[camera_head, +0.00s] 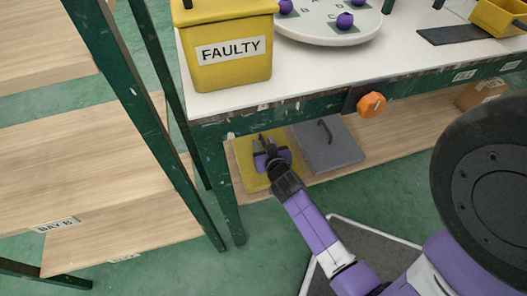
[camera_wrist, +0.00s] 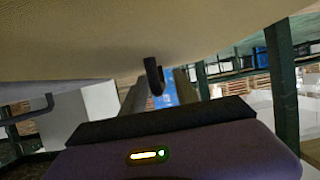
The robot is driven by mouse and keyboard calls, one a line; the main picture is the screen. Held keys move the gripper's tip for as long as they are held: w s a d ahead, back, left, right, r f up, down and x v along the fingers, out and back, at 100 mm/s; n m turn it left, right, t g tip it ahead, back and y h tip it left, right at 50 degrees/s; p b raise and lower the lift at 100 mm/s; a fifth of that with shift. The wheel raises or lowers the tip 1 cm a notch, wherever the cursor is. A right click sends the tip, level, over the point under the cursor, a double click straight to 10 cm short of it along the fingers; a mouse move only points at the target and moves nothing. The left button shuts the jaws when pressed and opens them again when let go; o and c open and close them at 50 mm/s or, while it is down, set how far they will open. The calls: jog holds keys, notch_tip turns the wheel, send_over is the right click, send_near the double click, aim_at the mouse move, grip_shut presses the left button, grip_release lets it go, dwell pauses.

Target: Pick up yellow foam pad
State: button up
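The yellow foam pad (camera_head: 256,183) lies on the lower shelf under the white table, near its left leg. My gripper (camera_head: 266,145) is low over the pad and hides its middle. In the wrist view a tan-yellow surface, apparently the pad (camera_wrist: 90,45), fills the top, with a dark hooked handle (camera_wrist: 153,76) hanging from it in the picture. My gripper's fingers (camera_wrist: 159,92) appear spread on either side of the handle, with a gap between them. Whether they touch it I cannot tell.
A grey pad (camera_head: 335,150) with a dark handle lies just right of the yellow pad. The tabletop edge (camera_head: 300,88) and green leg (camera_head: 229,200) are close to my arm. Above stand a yellow FAULTY bin (camera_head: 225,72) and a round white tray (camera_head: 318,35). A wooden shelf rack (camera_head: 90,150) is left.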

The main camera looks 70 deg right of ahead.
grip_shut()
